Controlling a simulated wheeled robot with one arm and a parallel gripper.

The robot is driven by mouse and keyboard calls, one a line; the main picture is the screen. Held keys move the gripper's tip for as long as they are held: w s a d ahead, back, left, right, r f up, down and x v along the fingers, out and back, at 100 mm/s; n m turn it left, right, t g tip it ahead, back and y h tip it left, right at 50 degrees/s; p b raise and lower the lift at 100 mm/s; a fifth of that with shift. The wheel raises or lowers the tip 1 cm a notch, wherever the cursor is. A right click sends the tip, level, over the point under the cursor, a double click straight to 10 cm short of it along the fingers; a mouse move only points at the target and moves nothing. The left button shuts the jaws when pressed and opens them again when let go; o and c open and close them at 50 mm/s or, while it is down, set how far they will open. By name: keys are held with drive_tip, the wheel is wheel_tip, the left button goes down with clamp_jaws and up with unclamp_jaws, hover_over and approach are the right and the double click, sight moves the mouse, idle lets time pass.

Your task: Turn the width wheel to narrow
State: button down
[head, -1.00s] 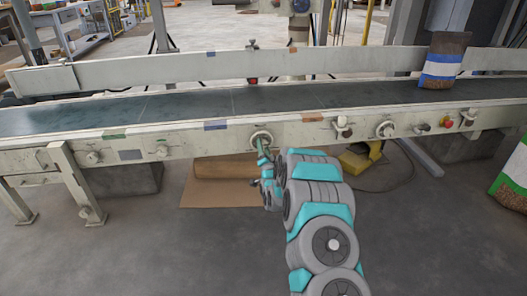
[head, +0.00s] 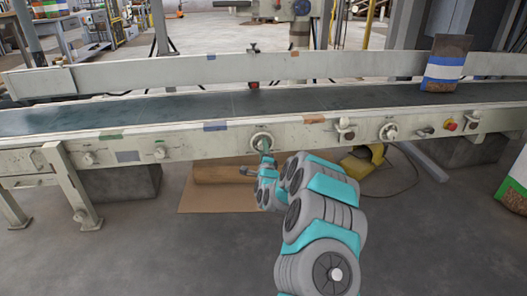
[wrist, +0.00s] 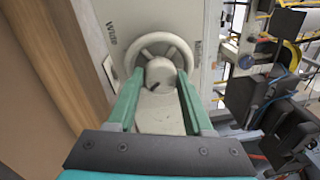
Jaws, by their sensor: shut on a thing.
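The width wheel (head: 262,137) is a pale round handwheel on the front face of the conveyor frame. In the wrist view the wheel (wrist: 163,38) shows its rim, spokes and a round hub with a dark mark. My gripper (wrist: 157,80) has its two green fingers on either side of the hub, shut on the wheel. In the head view my gripper (head: 264,148) reaches the wheel from below and hides its lower part. Lettering like "Wide" (wrist: 111,32) stands left of the wheel; a partly cut-off label (wrist: 198,46) is at its right.
The dark conveyor belt (head: 170,107) runs above the wheel between pale rails with green, blue and orange marks. Other knobs (head: 388,132) and a red button (head: 450,125) sit along the frame. A bag (head: 446,63) stands on the belt at right. Cardboard (head: 215,195) lies below.

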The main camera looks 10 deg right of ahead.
drive_tip(key=shift+m, duration=0.8)
drive_tip(key=shift+c, duration=1.5)
unclamp_jaws()
drive_tip(key=s+p, duration=0.1)
drive_tip(key=s, duration=0.6)
drive_tip(key=shift+s+a+f, duration=0.2)
drive_tip(key=shift+s+a, duration=0.1)
drive_tip(key=shift+s, duration=0.05)
drive_tip(key=shift+a, duration=0.1)
